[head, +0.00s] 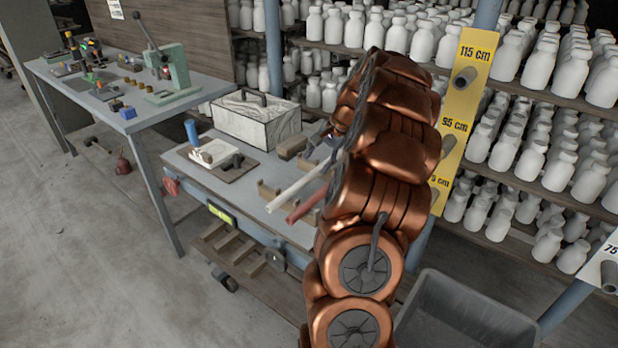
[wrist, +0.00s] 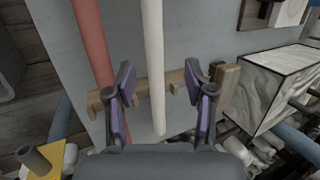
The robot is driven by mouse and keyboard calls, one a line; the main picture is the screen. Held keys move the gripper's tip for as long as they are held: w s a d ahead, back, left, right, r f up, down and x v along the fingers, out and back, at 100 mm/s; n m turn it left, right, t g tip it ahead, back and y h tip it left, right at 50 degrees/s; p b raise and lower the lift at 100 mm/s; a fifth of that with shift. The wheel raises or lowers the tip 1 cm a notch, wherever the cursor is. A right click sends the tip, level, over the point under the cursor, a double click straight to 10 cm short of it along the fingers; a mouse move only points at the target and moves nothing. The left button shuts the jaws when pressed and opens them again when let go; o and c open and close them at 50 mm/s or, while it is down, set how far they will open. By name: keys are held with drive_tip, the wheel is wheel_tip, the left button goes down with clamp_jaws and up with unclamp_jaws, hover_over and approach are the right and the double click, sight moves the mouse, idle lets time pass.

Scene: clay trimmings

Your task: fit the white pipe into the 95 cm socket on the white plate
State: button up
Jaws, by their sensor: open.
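The white pipe (head: 297,189) lies on the grey bench beside a red pipe (head: 307,203), its far part hidden behind my arm in the head view. In the wrist view, the white pipe (wrist: 153,60) runs between the spread fingers of my gripper (wrist: 159,76), which is open and touches neither side visibly.
A yellow plate (head: 473,52) with sockets stands on a post behind my arm. Wooden rests (wrist: 172,82) lie under the pipes. A white patterned box (head: 256,121) stands on the bench. A grey bin (head: 455,310) sits at lower right. Shelves of white bottles line the back.

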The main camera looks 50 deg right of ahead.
sight(311, 175)
drive_tip(key=shift+a+f, duration=0.25)
drive_tip(key=shift+f, duration=0.35)
drive_tip(key=shift+p+x, duration=0.5)
drive_tip(key=shift+x, duration=1.45)
drive_tip(key=shift+s, duration=0.2)
drive_tip(key=shift+c, duration=0.3)
clamp_jaws()
